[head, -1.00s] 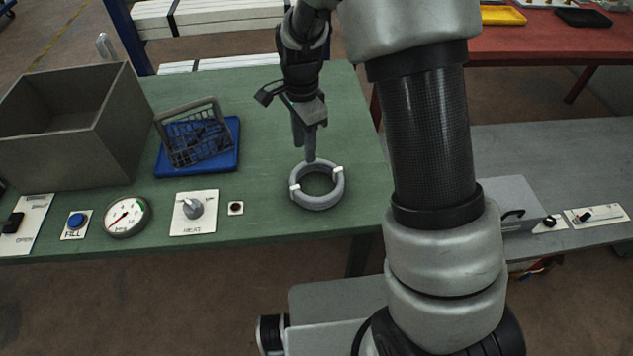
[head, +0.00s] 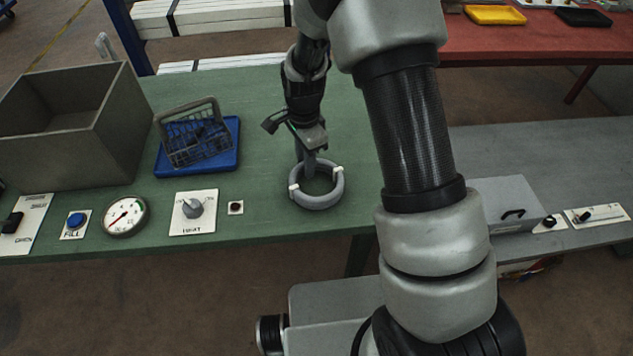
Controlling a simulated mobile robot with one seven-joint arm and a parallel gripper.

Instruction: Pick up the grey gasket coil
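The grey gasket coil (head: 318,201) lies flat on the green table (head: 262,160), near its front right part. It is a thick ring with small white bands on its left and right sides. My gripper (head: 308,172) points down at the far rim of the coil. A fingertip reaches down at or inside the ring's far edge. I cannot tell if it touches the coil. The fingers overlap in this view, so their opening is hidden.
A grey bin (head: 70,125) stands at the left. A blue tray (head: 225,160) holds a tilted dark basket (head: 193,135). A gauge (head: 124,216), a knob panel (head: 194,211) and a blue button (head: 76,220) line the front edge. The table around the coil is clear.

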